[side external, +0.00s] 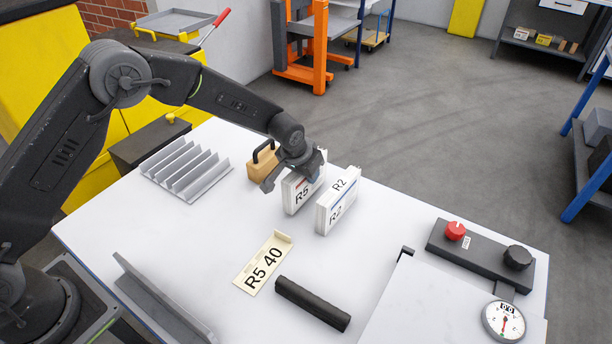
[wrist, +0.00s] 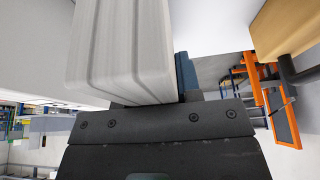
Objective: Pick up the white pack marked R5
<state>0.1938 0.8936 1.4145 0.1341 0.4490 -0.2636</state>
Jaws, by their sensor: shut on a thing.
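The white pack marked R5 (side external: 302,195) stands upright on the white table (side external: 200,225), with its label facing the camera. My gripper (side external: 294,180) is over its top with the jaws shut on it. Part of the pack's top is hidden by the gripper. In the wrist view the white pack (wrist: 120,50) fills the upper middle, against the dark gripper (wrist: 165,110). I cannot tell whether the pack's base touches the table. A second white pack marked R2 (side external: 338,203) stands upright just to the right.
A tan block with a dark handle (side external: 262,160) stands close behind the gripper's left side. A grey slotted rack (side external: 187,170) is at the back left. A black bar (side external: 312,303) lies in front. A control box with knobs (side external: 480,258) and a dial (side external: 503,321) are at the right.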

